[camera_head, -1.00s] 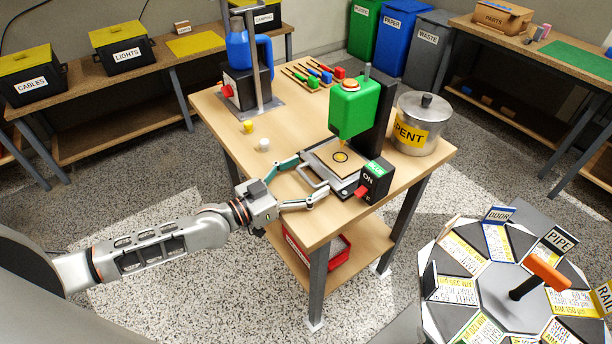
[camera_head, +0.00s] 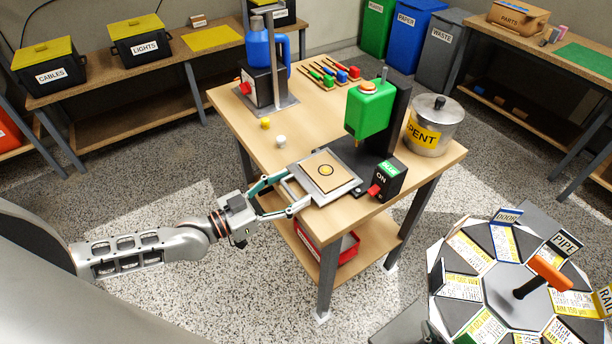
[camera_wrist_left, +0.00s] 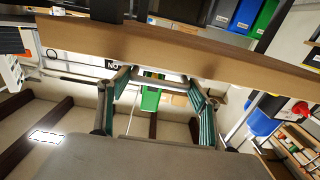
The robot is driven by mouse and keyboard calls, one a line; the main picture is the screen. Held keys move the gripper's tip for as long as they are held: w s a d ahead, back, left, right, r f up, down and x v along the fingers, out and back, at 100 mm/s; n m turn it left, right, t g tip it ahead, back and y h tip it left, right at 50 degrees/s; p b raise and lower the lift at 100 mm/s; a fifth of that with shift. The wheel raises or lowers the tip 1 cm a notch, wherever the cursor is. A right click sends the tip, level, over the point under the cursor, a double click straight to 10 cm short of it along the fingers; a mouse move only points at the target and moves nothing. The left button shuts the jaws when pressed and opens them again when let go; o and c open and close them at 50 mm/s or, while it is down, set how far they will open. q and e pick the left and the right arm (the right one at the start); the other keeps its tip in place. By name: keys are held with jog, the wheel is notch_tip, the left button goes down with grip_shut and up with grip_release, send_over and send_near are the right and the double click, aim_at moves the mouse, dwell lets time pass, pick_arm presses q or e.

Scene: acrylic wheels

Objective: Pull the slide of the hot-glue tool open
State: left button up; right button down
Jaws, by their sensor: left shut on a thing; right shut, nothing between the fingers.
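The hot-glue tool has a green head (camera_head: 370,108) on a black column, with its nozzle pointing down. Its slide (camera_head: 347,190) is a grey plate bearing a tan square with a yellow-centred ring. The slide sits out in front of the head, toward the table's near edge, and the ring is clear of the nozzle. My left gripper (camera_head: 289,192) is shut on the slide handle (camera_head: 291,188), with fingers at its two ends. In the left wrist view the gripper (camera_wrist_left: 158,88) shows close to the table edge. My right gripper is not in view.
A black switch box (camera_head: 390,180) with a red lever stands right of the slide. The SPENT pot (camera_head: 432,128) is behind it. White and yellow caps (camera_head: 281,141) lie left on the table (camera_head: 225,97). A labelled carousel (camera_head: 510,285) stands at lower right.

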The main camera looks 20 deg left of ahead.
pick_arm(q)
jog(key=shift+s+a, duration=0.3)
jog(key=shift+s, duration=0.15)
jog(key=o, duration=1.6)
jog(key=v, duration=1.2)
jog(key=s+d+f, duration=0.2)
jog(key=d+f, duration=0.3)
jog(key=d, duration=0.2)
jog(key=s+f+n+g+y, duration=0.1)
jog(key=f+y, duration=0.1)
jog(key=f, duration=0.2)
jog(key=s+d+f+n+g+y, duration=0.1)
jog(key=f+y, duration=0.2)
jog(key=f, duration=0.1)
jog(key=s+f+n+g+y, duration=0.1)
jog(key=s+f+y, duration=0.1)
jog(key=f+y, duration=0.1)
jog(key=shift+d+f, duration=0.3)
jog(key=shift+f, duration=0.55)
